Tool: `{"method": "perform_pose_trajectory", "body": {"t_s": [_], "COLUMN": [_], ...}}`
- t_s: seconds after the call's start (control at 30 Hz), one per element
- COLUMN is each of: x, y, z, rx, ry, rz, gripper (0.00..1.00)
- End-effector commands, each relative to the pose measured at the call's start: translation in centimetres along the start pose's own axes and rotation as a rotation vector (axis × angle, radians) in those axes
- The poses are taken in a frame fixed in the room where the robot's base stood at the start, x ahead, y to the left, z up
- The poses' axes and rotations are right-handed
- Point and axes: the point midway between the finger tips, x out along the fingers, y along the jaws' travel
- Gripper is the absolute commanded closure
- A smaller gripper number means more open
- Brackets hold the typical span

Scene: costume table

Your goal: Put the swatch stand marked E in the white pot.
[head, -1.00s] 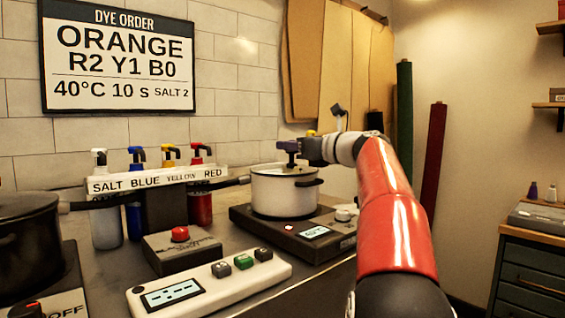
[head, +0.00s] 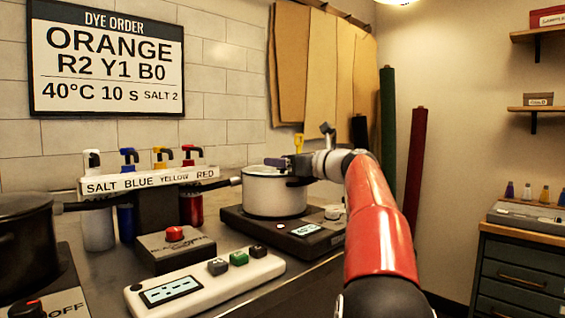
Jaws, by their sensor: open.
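The pot's inside is hidden.
A row of dye bottles (head: 97,230) stands behind a label strip left of the pot. A control box with a red button (head: 175,234) and a white panel (head: 205,283) lie in front. A black pot (head: 25,240) is at the far left. A drawer cabinet (head: 520,275) stands right.

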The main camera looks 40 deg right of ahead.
Motion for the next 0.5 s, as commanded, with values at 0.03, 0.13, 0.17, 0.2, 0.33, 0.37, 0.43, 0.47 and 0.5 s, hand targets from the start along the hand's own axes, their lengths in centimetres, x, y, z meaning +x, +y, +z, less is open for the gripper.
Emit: {"method": "perform_pose_trajectory", "body": {"t_s": [0.03, 0.13, 0.17, 0.2, 0.33, 0.37, 0.43, 0.47, 0.5], "x": [0.0, -0.8, -1.2, -1.9, -4.7, -5.3, -6.8, -7.5, -8.3], "y": [0.0, -0.1, -0.1, -0.1, -0.1, -0.1, -0.1, -0.1, -0.1], "z": [0.2, 0.0, 0.0, 0.0, 0.0, 0.0, 0.0, 0.0, 0.0], "rx": [0.000, -0.001, -0.001, -0.001, -0.001, -0.001, -0.001, 0.000, 0.000], "ry": [0.000, 0.001, 0.001, 0.001, 0.001, 0.000, 0.001, 0.000, 0.000], "rz": [0.000, -0.002, -0.002, -0.004, -0.006, -0.005, -0.004, -0.005, -0.004], "gripper": [0.48, 0.48, 0.48, 0.48, 0.48, 0.48, 0.48, 0.48, 0.48]}}
